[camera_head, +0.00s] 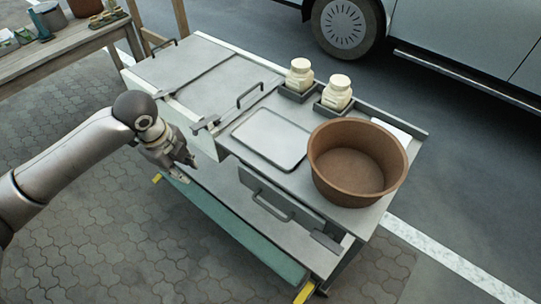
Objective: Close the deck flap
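A grey metal cart stands in the middle of the view. Its left part is covered by two flat grey panels, a left panel (180,62) with a dark handle at its far left corner and a right panel (228,92) with a dark handle (250,95) near its right edge. Both look about level; I cannot tell which is the deck flap. My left gripper (187,168) is open and empty, beside the cart's front side, apart from the panels. My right gripper is not in view.
On the cart's right part are a brown bowl (340,178), a flat grey tray (271,139) and two cream jars (299,75) (337,92) in holders. A drawer handle (270,207) sticks out in front. A wooden table (75,40) stands at upper left, a vehicle (450,40) behind.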

